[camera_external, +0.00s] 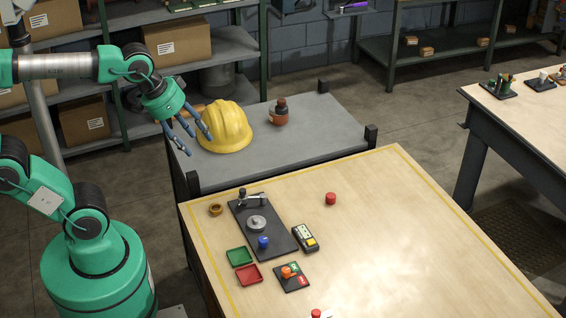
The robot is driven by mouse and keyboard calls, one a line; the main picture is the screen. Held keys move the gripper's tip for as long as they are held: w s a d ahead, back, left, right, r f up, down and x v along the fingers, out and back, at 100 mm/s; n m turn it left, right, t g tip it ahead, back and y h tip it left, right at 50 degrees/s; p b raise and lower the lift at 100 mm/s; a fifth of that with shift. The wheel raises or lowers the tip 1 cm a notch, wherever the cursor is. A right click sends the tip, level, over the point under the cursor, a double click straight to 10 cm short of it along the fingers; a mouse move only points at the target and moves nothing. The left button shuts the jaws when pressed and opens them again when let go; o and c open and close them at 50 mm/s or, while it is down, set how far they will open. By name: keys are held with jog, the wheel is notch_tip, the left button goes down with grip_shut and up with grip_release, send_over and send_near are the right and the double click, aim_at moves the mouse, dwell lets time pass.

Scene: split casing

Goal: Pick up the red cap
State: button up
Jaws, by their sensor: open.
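A small red cylindrical piece, which looks like the red cap (330,198), stands alone on the light wooden table (390,240), right of the dark fixture plate. My gripper (197,144) is open and empty. It hangs fingers down in front of the yellow helmet, to the left of and well away from the red cap.
The dark plate (277,235) carries a metal part and a blue knob. Beside it are a green tray (239,257), a red tray (249,275), a handheld meter (305,238) and a button panel (292,277). The yellow helmet (226,128) and a brown bottle (279,113) stand on the grey cart.

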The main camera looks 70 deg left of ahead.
jog(key=w+n+g, duration=0.1)
jog(key=w+n, duration=0.1)
jog(key=w, duration=1.1)
jog(key=n+g+p, duration=0.1)
jog(key=n+g, duration=0.3)
send_over(332, 196)
notch_tip(332, 196, down, 24)
jog(key=shift+f, duration=0.2)
jog(key=shift+f+b, duration=0.4)
jog(key=shift+f, duration=3.9)
